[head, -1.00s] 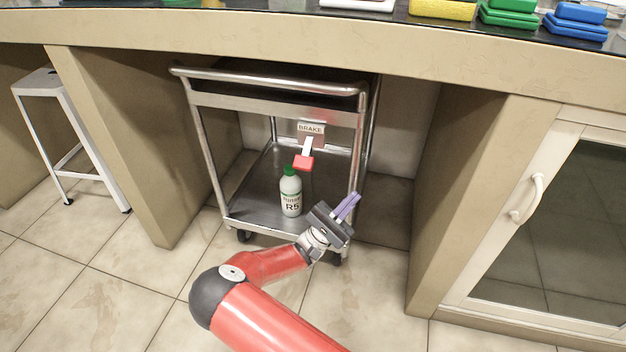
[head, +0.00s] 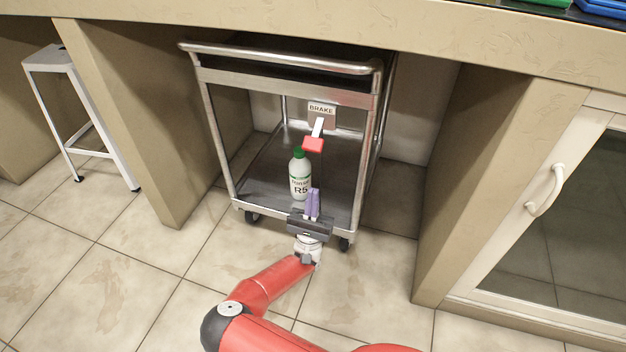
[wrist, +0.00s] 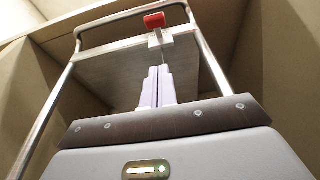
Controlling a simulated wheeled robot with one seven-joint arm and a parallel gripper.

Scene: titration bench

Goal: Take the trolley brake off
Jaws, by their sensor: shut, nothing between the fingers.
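The steel trolley (head: 240,199) stands in the bay under the bench. Its brake lever has a white arm and a red pad (head: 313,144), hanging below a plate marked BRAKE (head: 321,109). The red pad also shows at the top of the wrist view (wrist: 154,20). My gripper (head: 313,192) is shut and empty, its purple fingers together and pointing up in front of the trolley's lower shelf. It is below the red pad and apart from it. In the wrist view the fingers (wrist: 157,72) point up toward the lever.
A white bottle with a green cap, marked R5 (head: 300,178), stands on the lower shelf, close to the left of my fingers in the picture. Bench panels wall the bay on both sides. A white stool (head: 66,62) is at left, a glass-door cabinet (head: 546,230) at right. The floor in front is clear.

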